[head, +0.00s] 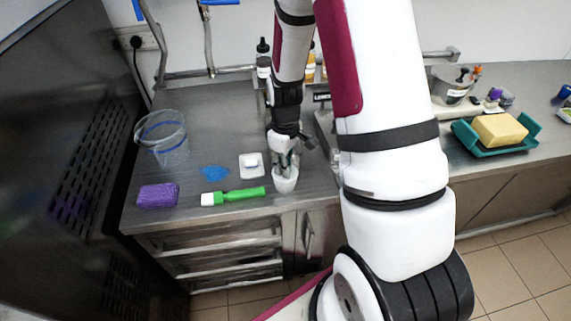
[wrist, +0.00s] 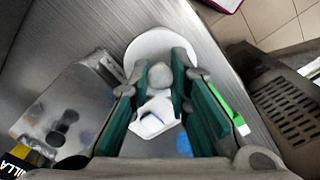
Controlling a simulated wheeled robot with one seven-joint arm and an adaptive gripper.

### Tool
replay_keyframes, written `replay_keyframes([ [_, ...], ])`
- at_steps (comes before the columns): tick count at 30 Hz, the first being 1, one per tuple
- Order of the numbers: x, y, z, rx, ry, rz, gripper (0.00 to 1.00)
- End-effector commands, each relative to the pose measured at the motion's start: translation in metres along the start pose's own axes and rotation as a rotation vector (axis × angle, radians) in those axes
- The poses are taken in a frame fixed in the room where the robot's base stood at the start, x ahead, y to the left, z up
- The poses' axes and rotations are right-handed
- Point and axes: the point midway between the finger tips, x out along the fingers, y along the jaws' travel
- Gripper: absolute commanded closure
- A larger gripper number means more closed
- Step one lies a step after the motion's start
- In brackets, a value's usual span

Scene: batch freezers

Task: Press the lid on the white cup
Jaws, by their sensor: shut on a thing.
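My gripper (head: 285,160) points down at the front of the counter, and its fingers also show in the wrist view (wrist: 160,76). The fingertips are shut on the rounded pale knob (wrist: 159,76) of a white round lid (wrist: 148,45). The white cup (head: 285,184) is directly below my gripper in the head view, upright near the counter's front edge. The lid covers the cup in the wrist view. I cannot tell whether the lid is fully seated on the rim.
A white square dish (head: 251,165), green-handled tool (head: 238,196), blue patch (head: 214,172), purple sponge (head: 158,196) and clear bucket (head: 163,145) are left of the cup. A scale-like metal device (wrist: 70,112) is close by. A yellow block (head: 500,130) sits on a teal tray (head: 470,142).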

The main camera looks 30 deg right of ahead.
Motion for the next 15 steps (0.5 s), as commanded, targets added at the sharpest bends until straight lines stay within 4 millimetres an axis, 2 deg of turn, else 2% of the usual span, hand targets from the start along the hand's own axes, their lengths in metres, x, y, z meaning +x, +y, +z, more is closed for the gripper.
replay_keyframes([
  [8,0.0000,0.0002,-0.0003,-0.001,0.000,0.000,0.92],
  [9,0.0000,0.0001,-0.0003,-0.001,0.000,0.000,0.78],
  [12,0.0000,0.0001,-0.0004,-0.001,0.000,0.000,0.59],
  [15,-0.0001,0.0002,-0.0004,-0.001,0.000,0.001,0.59],
])
